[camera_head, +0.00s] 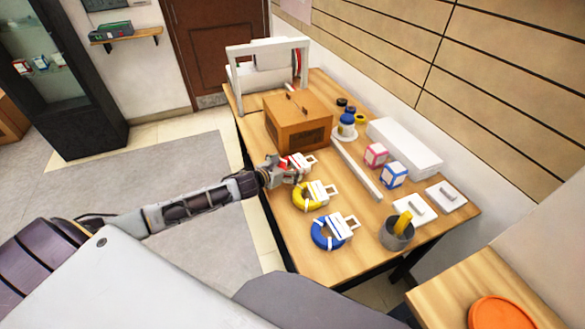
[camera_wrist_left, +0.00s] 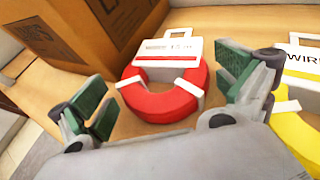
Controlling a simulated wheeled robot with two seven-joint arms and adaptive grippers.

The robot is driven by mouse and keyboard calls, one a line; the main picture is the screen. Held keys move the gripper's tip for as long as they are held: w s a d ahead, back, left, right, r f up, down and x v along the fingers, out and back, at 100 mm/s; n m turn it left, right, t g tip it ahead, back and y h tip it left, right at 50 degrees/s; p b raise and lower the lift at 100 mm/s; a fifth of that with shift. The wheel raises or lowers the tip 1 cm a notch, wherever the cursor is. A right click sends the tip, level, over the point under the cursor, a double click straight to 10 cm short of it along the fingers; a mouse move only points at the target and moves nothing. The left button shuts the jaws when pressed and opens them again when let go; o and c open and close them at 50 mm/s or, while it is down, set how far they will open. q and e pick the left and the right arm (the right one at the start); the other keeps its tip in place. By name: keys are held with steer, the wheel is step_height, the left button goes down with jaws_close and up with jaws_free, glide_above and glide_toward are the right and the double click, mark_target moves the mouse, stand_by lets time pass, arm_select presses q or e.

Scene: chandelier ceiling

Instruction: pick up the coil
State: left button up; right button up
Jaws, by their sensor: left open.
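A red coil (camera_wrist_left: 163,98) with white bands and a white label tag lies on the wooden table in the left wrist view. My left gripper (camera_wrist_left: 168,105) is open, its green-padded fingers on either side of the red coil, with nothing held. In the head view my left gripper (camera_head: 287,172) partly hides the red coil (camera_head: 284,163); its white tag (camera_head: 303,161) shows. A yellow coil (camera_head: 306,196) and a blue coil (camera_head: 326,233) with similar tags lie nearer the front. The yellow coil also shows at the right of the left wrist view (camera_wrist_left: 296,128). My right gripper is not in view.
A brown box (camera_head: 297,121) stands just behind the red coil. A white strip (camera_head: 356,170) runs along the table beyond the coils. A grey cup (camera_head: 396,233), small boxes (camera_head: 376,155) and a white frame machine (camera_head: 268,66) are also on the table (camera_head: 286,246).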

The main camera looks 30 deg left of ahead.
arm_select(q)
steer(key=shift+x, duration=0.95)
steer(key=shift+c, duration=0.3)
steer(key=c, duration=0.9)
steer(key=shift+o, duration=0.2)
steer(key=shift+r, duration=0.15)
steer(key=shift+r, duration=1.05)
step_height(320, 180, up, 16)
steer(key=p, duration=0.2)
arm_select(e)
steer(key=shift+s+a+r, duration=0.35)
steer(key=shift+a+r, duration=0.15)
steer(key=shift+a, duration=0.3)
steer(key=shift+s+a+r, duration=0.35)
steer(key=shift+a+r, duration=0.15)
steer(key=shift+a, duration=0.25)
arm_select(q)
steer(key=shift+f, duration=0.15)
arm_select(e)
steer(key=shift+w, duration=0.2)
